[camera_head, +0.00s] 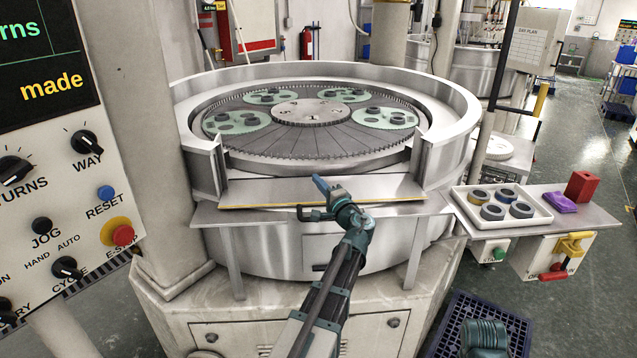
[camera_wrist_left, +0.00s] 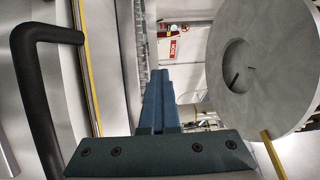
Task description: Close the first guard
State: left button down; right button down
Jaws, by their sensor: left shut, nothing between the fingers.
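The first guard appears to be the silver panel (camera_head: 258,190) with a yellow edge in the front gap of the round machine's rim. It lies low and nearly flat, with the gap above it open. A black handle (camera_head: 303,213) sits at its front edge, and shows large at the left of the left wrist view (camera_wrist_left: 42,100). My left gripper (camera_head: 321,185) is over the middle of the panel, beside the handle and not around it. Its blue fingers (camera_wrist_left: 160,90) are shut and empty. Whether they touch the panel is unclear. My right gripper is out of view.
Inside the machine are a toothed ring and green carriers (camera_head: 237,122) with dark parts. A control panel (camera_head: 60,200) stands close at left. At right, a shelf holds a white tray (camera_head: 470,212) of rings, a purple block (camera_head: 559,203) and a red block (camera_head: 580,186).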

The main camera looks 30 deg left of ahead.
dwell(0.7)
pick_arm(q)
jog(key=c, duration=0.8)
grip_release()
jog(key=b+v, duration=0.1)
jog(key=v, duration=1.3)
jog(key=shift+w+f, duration=0.1)
